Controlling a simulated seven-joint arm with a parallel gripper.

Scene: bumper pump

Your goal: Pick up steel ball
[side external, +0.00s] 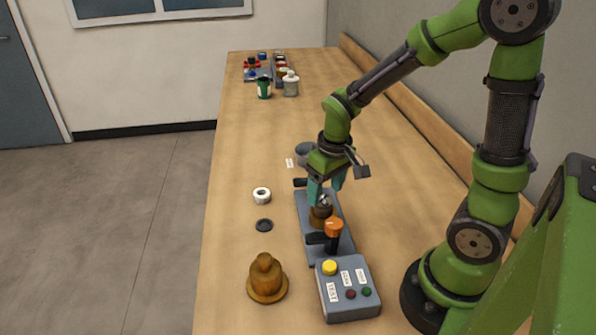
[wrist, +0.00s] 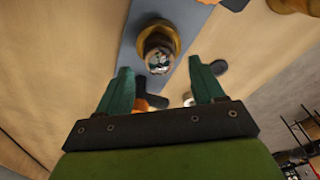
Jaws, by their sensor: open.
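The steel ball (wrist: 158,60) is a shiny, reflective sphere seated in a round brass-coloured holder (wrist: 172,34) on the grey base plate (wrist: 135,42). In the side view the ball (side external: 325,199) is a small bright spot, partly hidden by a finger, with the brown holder (side external: 320,216) beneath it. My gripper (side external: 327,188) is above the holder, pointing down, its teal fingers around or just above the ball. In the wrist view my gripper (wrist: 164,82) is open, the fingers well apart and the ball ahead between them. I cannot tell the exact height gap.
An orange-topped lever (side external: 334,228) stands close in front of the holder. A control box (side external: 346,288) with a yellow button, a brass bell-shaped part (side external: 267,279), a white ring (side external: 262,195) and a black disc (side external: 264,225) are nearby. Bottles (side external: 290,84) stand far back. The table's left side is mostly clear.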

